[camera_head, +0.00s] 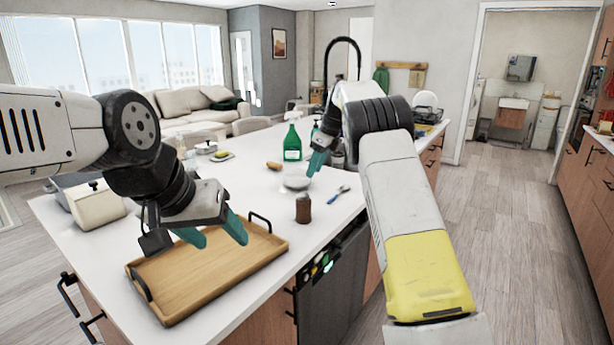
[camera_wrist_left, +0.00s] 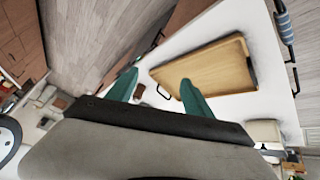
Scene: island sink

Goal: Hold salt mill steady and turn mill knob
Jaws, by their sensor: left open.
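A small brown mill-like jar with a darker top (camera_head: 303,208), which looks like the salt mill, stands upright on the white counter right of the tray. My left gripper (camera_head: 215,237) is open and empty above the wooden tray, left of the mill and apart from it. Its two teal fingers (camera_wrist_left: 159,80) show spread with nothing between them in the left wrist view. My right gripper (camera_head: 318,158) is above the counter behind the mill, near a bowl. Its teal fingers are seen edge-on, so its opening is unclear.
A wooden tray (camera_head: 212,276) with black handles lies at the counter's front. A light box (camera_head: 96,206) stands at the left. The counter around the mill is fairly clear.

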